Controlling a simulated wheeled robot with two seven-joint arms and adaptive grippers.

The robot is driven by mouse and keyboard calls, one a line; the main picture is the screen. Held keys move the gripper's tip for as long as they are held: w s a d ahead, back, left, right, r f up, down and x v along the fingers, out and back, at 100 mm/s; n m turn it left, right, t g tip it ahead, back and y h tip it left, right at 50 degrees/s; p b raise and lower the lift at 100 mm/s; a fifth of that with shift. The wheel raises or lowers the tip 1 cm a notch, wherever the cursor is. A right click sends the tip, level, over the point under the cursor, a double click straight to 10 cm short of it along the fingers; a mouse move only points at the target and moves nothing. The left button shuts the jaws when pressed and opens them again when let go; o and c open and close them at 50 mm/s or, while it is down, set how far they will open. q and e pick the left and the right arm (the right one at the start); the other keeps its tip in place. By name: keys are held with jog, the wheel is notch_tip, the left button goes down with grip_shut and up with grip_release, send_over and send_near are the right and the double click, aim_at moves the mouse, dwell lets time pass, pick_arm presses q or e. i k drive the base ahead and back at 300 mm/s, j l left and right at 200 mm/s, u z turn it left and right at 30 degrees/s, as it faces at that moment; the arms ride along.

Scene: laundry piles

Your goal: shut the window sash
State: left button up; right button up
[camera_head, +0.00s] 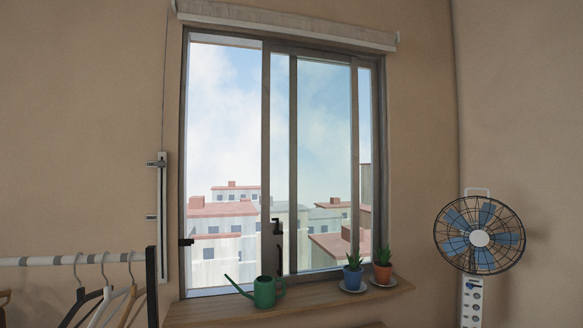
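The window has a dark frame (184,130). Its sliding sash (266,130) stands toward the right, overlapping the right-hand part of the window. A wide open gap lies between the sash's left stile and the frame's left jamb. A dark handle (278,240) is on the lower left part of the sash. A small dark catch (186,242) sits on the left jamb. Neither of my grippers shows in the head view.
A green watering can (264,292) stands on the wooden sill (230,308), in front of the sash's lower left. Two potted plants, one blue pot (352,278) and one terracotta (382,273), stand at the right. A clothes rail (70,260) is left; a fan (479,238) is right.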

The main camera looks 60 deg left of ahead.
aim_at(272, 247)
jog(key=u, duration=1.8)
